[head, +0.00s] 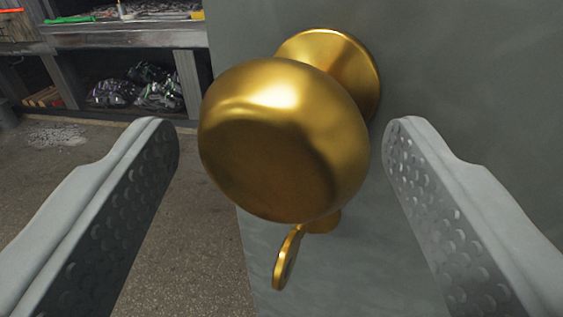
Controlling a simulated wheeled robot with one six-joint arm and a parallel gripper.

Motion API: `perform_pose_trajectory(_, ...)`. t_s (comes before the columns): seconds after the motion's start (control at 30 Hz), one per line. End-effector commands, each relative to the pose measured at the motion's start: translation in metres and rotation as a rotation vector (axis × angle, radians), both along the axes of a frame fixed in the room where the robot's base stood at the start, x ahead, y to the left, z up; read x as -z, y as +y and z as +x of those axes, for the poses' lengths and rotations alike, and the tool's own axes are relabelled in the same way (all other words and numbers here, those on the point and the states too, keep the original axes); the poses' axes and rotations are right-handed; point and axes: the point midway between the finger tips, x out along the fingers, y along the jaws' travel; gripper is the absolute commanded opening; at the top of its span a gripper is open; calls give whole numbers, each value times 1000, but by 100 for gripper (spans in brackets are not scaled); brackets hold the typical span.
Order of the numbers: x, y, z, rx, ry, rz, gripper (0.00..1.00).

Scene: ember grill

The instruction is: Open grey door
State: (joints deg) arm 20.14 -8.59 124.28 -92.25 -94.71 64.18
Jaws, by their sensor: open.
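The grey door (480,70) fills the right half of the head view, and its left edge runs down just left of the middle. A round brass knob (283,140) sticks out from the door on a round base plate. Below the knob is a small brass thumb-turn or key (287,258), partly hidden behind the knob. My gripper (280,150) is open, with one finger to the left of the knob and one to the right. Gaps show between both fingers and the knob; how far the fingertips reach along the knob's depth is hard to tell.
Left of the door, a dark workbench (130,36) with shelves stands at the back. Shiny dark bags (150,88) lie on its lower shelf. Pale rubble (57,134) lies on the brown floor (190,240), which is otherwise clear beside the door edge.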

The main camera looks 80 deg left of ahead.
Motion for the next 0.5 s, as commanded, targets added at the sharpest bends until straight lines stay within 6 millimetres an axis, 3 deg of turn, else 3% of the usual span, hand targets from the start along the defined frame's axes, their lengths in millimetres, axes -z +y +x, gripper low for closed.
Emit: perform_pose_trajectory(0.5, 0, -75, -19, 4, 1, 1, 66)
